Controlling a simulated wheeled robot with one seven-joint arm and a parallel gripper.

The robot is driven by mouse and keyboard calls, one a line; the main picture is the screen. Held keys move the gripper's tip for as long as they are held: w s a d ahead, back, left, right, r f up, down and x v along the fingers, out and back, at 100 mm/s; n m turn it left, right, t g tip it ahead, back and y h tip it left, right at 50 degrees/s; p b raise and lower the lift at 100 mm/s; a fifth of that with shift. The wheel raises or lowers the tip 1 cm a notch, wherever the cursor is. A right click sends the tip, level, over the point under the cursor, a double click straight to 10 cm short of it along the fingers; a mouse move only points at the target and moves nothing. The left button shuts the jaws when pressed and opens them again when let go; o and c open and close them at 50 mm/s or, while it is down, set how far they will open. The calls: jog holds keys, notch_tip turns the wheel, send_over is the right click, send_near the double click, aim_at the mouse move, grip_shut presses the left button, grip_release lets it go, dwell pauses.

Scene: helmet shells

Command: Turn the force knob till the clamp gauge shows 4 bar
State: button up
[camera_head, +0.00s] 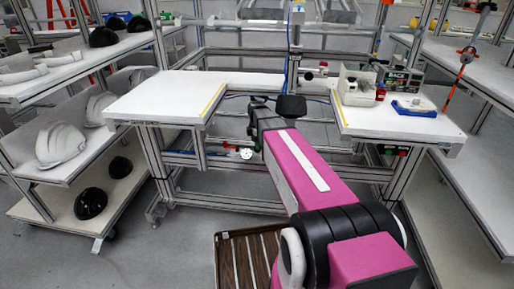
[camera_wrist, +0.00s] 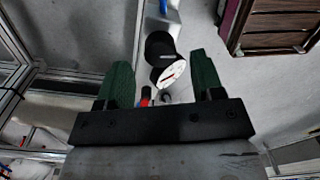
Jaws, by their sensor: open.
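In the wrist view my gripper (camera_wrist: 160,62) has its two green fingers spread apart, with nothing held between them. A round white gauge dial (camera_wrist: 173,76) with a reddish needle shows between the fingers. A black rounded part, which looks like the force knob (camera_wrist: 159,46), sits just above the dial in the picture, between the fingertips; I cannot tell whether either finger touches it. The needle's value is too small to read. In the head view the white gauge (camera_head: 246,153) shows below the bench, left of my arm. My fingers are not clearly visible there.
The white bench (camera_head: 160,96) has a gap that my arm reaches into. Shelves at left hold a white helmet shell (camera_head: 60,145) and black ones. A brown slatted platform (camera_head: 245,262) lies low in front.

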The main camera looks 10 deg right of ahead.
jog(key=shift+f, duration=1.45)
jog(key=c, duration=0.9)
jog(key=shift+m, duration=1.5)
jog(key=o, duration=0.9)
jog(key=shift+r, duration=0.1)
notch_tip(320, 180, up, 11)
